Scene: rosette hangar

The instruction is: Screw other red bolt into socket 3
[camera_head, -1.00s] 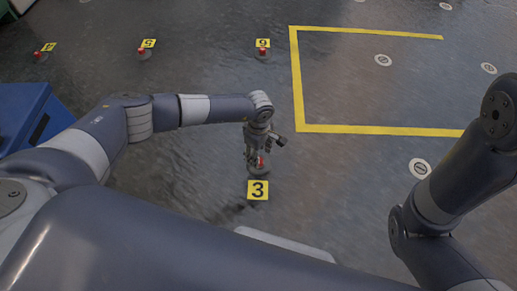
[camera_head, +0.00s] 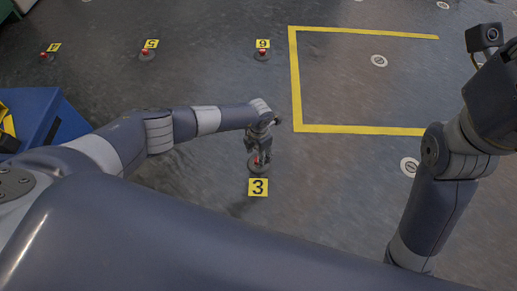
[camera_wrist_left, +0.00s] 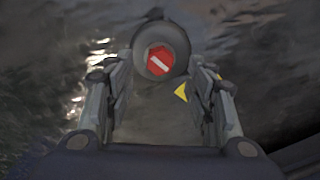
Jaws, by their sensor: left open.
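The red bolt (camera_head: 257,161) stands in the round grey socket 3 (camera_head: 259,171), behind the yellow label 3 (camera_head: 258,187). In the left wrist view the bolt's red head (camera_wrist_left: 159,61), with a white bar across it, sits inside the grey socket ring (camera_wrist_left: 172,33). My left gripper (camera_head: 257,154) points down over this bolt, partly hiding it. Its fingers (camera_wrist_left: 155,72) are open, one on each side of the bolt head, with a gap to each. How deep the bolt sits is hidden. My right arm is at the right; its gripper is not visible.
A blue bin (camera_head: 38,108) is at the left. A yellow floor line (camera_head: 360,129) and flat floor discs (camera_head: 379,61) lie to the right. The floor between is clear.

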